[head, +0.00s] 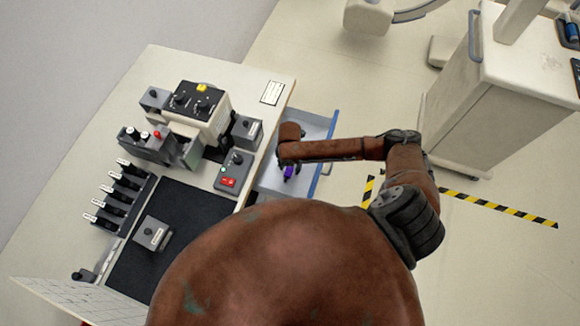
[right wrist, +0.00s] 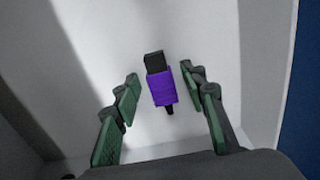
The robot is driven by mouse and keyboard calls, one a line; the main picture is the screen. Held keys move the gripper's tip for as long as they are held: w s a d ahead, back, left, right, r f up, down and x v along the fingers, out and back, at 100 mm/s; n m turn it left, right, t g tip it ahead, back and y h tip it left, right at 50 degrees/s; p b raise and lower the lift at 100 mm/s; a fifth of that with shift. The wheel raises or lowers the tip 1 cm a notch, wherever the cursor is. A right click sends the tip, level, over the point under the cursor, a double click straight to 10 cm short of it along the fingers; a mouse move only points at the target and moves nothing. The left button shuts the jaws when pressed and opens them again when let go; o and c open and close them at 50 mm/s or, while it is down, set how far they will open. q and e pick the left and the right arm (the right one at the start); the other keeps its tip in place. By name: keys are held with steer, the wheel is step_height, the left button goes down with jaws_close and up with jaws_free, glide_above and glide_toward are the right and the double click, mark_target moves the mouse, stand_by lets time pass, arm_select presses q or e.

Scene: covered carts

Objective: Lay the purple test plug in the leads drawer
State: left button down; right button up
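The purple test plug (right wrist: 162,88) has a purple body and black ends. In the right wrist view it is over the pale floor of the leads drawer (right wrist: 255,75), and it seems to lie on that floor. My right gripper (right wrist: 160,74) is open, with one finger on each side of the plug and a visible gap to both. In the head view the pulled-out drawer (head: 314,126) is at the table's right edge. My right gripper (head: 286,163) reaches into it, beside the purple plug (head: 289,173). My arm hides part of the drawer. My left gripper is not in view.
The table (head: 215,64) carries a device with a black panel (head: 196,100), grey boxes, a rack of several black leads (head: 118,195) and a dark mat (head: 180,215). A white cart (head: 470,90) stands at right, near striped floor tape (head: 500,209).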

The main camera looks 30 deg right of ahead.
mark_target(290, 169)
step_height(290, 169, up, 13)
steer(key=p, duration=0.1)
steer(key=shift+f, duration=0.15)
stand_by(0.7)
